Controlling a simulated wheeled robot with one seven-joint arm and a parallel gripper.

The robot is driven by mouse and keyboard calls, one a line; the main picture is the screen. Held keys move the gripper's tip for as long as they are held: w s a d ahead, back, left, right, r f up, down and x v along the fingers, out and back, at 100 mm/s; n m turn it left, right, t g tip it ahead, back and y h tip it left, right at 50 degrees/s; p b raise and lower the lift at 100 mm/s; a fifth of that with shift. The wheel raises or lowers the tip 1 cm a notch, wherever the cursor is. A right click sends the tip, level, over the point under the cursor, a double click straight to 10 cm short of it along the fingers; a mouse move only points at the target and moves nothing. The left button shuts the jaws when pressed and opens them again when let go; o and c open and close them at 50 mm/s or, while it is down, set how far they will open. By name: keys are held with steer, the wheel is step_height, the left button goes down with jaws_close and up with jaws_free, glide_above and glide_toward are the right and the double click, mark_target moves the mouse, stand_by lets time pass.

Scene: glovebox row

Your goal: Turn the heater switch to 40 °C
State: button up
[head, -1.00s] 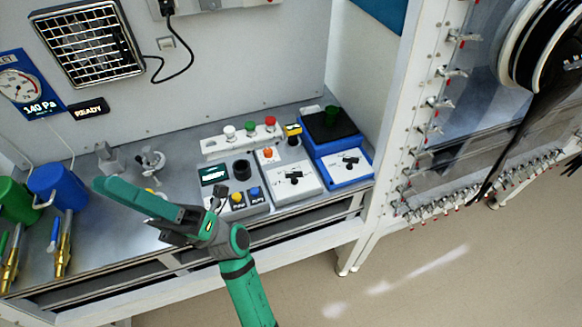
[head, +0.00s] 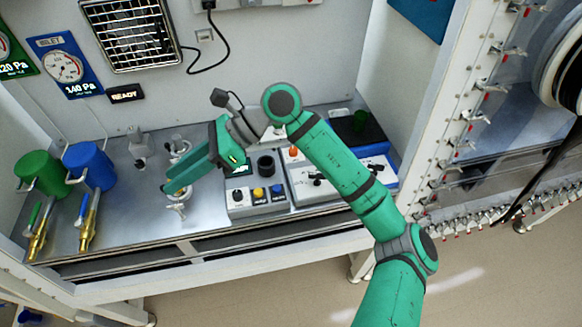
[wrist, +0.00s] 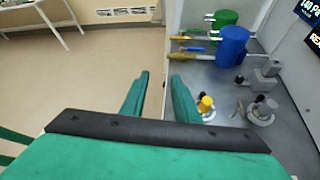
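A blue unit with a black top plate (head: 361,131) stands at the right end of the bench and looks like the heater. I cannot read either knob's scale, nor tell for sure which is the heater switch. My gripper (head: 170,179) hangs over the bench left of these controls, fingers pointing left, away from both knobs. In the wrist view (wrist: 162,76) its two fingers are apart with nothing between them.
A grey control box (head: 258,198) with a black knob and yellow and blue buttons stands between my gripper and the white box. Green (head: 40,172) and blue (head: 88,165) containers and brass valves (head: 88,221) are at left. Metal fittings (head: 177,190) stand near my fingers.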

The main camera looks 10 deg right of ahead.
steer(key=w+d+f+t+h, duration=0.1)
steer(key=w+d+f+h, duration=0.2)
steer(key=d, duration=0.4)
steer(key=m+t+h, duration=0.1)
steer(key=m+h, duration=0.1)
steer(key=h, duration=0.7)
glide_above(317, 176)
steer(key=f, duration=1)
steer(key=shift+w+d, duration=0.15)
steer(key=shift+w, duration=0.15)
jaws_close()
